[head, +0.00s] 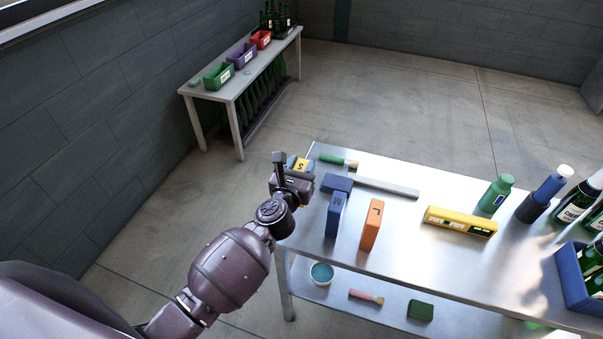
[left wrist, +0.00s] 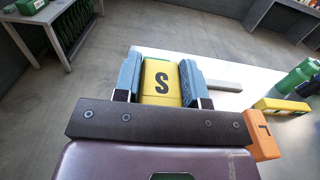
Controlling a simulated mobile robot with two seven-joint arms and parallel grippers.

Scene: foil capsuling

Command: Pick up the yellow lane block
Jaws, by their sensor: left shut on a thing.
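The yellow lane block, marked with a black S, shows in the left wrist view (left wrist: 160,84) between the two fingers of my left gripper (left wrist: 161,72), which is shut on it. In the head view only a small part of the yellow block (head: 300,164) shows past my left gripper (head: 292,172); the rest is hidden. There they are at the far left end of the steel table (head: 420,240). I cannot tell how high above the tabletop the block is. My right gripper is in neither view.
A blue block (head: 335,215) and an orange block (head: 371,225) stand close to my left gripper. A brush (head: 338,160), a grey bar (head: 388,187), a yellow level (head: 460,222), a green bottle (head: 497,193) and a blue crate (head: 570,280) are also on the table.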

